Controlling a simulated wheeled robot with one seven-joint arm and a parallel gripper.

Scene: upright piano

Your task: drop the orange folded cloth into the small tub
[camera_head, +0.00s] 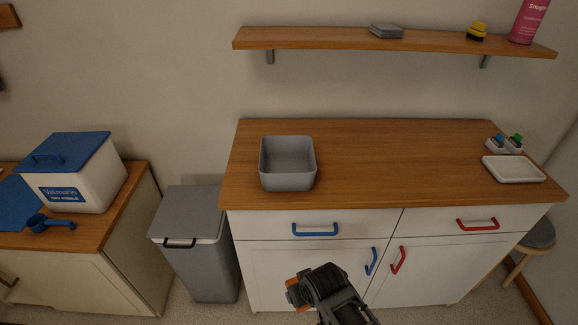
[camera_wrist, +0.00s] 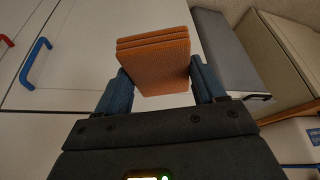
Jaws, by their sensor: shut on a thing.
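The orange folded cloth (camera_wrist: 155,65) is held between the two fingers of my gripper (camera_wrist: 158,85) in the wrist view, its folded layers showing at the top. In the head view my gripper (camera_head: 297,293) is low in front of the cabinet, and a small orange part of the cloth (camera_head: 291,292) shows at its left. The small grey tub (camera_head: 288,182) stands on the left part of the wooden countertop, above and behind my gripper. Its inside looks empty. My gripper is apart from the tub.
A white dish (camera_head: 513,169) and small bottles (camera_head: 505,144) stand at the counter's right end. The middle of the countertop (camera_head: 400,165) is clear. A shelf (camera_head: 330,40) hangs above. Blue (camera_head: 315,230) and red (camera_head: 478,224) handles stick out from the cabinet. A grey bin (camera_head: 205,265) stands left.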

